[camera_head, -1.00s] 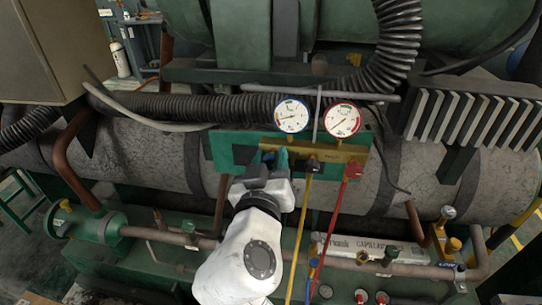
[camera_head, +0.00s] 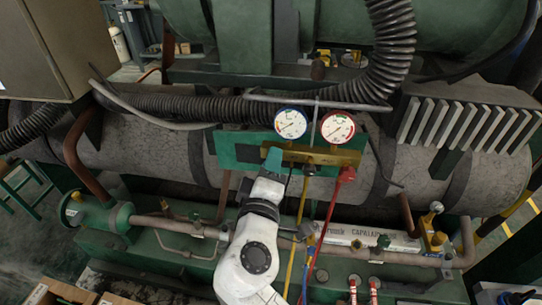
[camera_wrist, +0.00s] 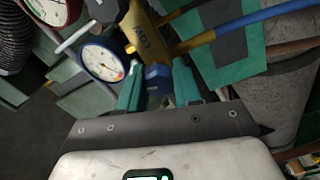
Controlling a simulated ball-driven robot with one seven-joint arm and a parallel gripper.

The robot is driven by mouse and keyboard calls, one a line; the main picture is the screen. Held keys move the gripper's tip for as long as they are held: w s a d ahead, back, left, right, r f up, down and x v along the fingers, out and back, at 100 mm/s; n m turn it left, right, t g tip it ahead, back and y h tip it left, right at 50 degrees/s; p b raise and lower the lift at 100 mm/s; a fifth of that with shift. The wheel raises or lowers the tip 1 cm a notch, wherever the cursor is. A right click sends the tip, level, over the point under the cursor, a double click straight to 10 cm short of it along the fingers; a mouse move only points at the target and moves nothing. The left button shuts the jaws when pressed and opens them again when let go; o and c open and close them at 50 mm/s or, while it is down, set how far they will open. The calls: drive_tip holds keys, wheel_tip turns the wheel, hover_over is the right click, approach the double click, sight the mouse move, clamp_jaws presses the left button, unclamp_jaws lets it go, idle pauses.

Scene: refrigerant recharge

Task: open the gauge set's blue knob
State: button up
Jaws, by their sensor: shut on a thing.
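The gauge set is a brass manifold (camera_head: 325,155) on a green plate, with a blue-rimmed gauge (camera_head: 291,122) and a red-rimmed gauge (camera_head: 338,127). My gripper (camera_head: 272,160) is at the manifold's left end, below the blue-rimmed gauge, and covers the blue knob in the head view. In the wrist view the blue knob (camera_wrist: 157,78) sits between the green fingertips of my gripper (camera_wrist: 157,85), which is shut on it. The manifold there (camera_wrist: 147,35) reads "LOW", and the blue-rimmed gauge (camera_wrist: 103,62) is beside the left finger.
A yellow hose (camera_head: 302,205) and a red hose (camera_head: 329,220) hang from the manifold, right of my arm. A blue hose (camera_wrist: 250,20) leaves it in the wrist view. A black corrugated hose (camera_head: 200,106) runs above. Pipework with valves (camera_head: 385,250) lies below.

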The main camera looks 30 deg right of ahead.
drive_tip(key=n+p, duration=0.2)
drive_tip(key=n, duration=0.2)
drive_tip(key=shift+a+r+p, duration=0.1)
drive_tip(key=shift+r+p, duration=0.05)
drive_tip(key=shift+p, duration=0.25)
drive_tip(key=shift+n+p, duration=0.55)
drive_tip(key=shift+n, duration=0.35)
drive_tip(key=shift+f, duration=0.2)
drive_tip(key=o, duration=1)
drive_tip(key=shift+o, duration=0.2)
drive_tip(key=b+v, duration=0.1)
drive_tip(key=v, duration=0.9)
drive_tip(key=shift+s+a+b, duration=0.25)
drive_tip(key=shift+s+b, duration=0.05)
drive_tip(key=shift+b, duration=0.1)
